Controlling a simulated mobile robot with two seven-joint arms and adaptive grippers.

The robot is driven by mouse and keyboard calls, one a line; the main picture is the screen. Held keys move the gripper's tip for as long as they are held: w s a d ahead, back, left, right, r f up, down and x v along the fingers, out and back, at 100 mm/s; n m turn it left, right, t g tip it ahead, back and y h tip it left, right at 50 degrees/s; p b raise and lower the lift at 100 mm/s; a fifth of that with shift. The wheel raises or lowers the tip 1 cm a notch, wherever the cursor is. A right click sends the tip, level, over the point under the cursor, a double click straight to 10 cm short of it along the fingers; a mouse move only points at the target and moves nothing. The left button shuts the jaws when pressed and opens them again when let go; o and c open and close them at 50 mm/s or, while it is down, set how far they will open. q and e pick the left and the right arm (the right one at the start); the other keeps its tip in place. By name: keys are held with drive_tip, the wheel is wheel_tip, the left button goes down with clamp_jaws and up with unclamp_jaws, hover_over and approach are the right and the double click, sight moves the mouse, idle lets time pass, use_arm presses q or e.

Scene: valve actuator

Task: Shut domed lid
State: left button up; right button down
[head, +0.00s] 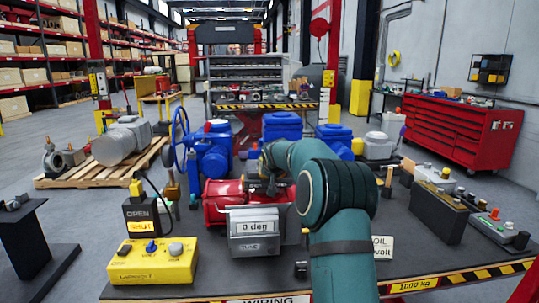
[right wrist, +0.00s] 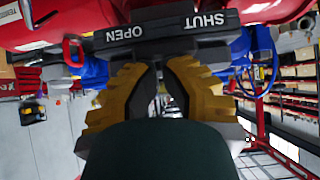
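The red valve actuator (head: 222,197) lies on the dark workbench in the head view, with a grey box (head: 256,232) reading "0 deg" in front. My teal right arm reaches over it, largely hiding the right gripper there. In the right wrist view the right gripper's (right wrist: 162,68) gold fingers point at a dark plate (right wrist: 165,35) marked OPEN and SHUT, with red housing (right wrist: 60,25) behind. The fingertips are close together at the plate's edge; I cannot tell whether they grip anything. I cannot clearly pick out a domed lid. My left gripper is out of view.
A yellow box (head: 153,261) with knobs and a black OPEN/SHUT indicator (head: 147,214) stand at the left of the bench. Blue actuators (head: 211,158) stand behind. A black stand (head: 25,245) is left of the bench.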

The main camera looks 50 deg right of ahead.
drive_tip(key=s+a+b, duration=0.1)
drive_tip(key=s+a, duration=0.5)
drive_tip(key=s, duration=0.1)
drive_tip(key=shift+r, duration=0.3)
drive_tip(key=shift+s, duration=0.1)
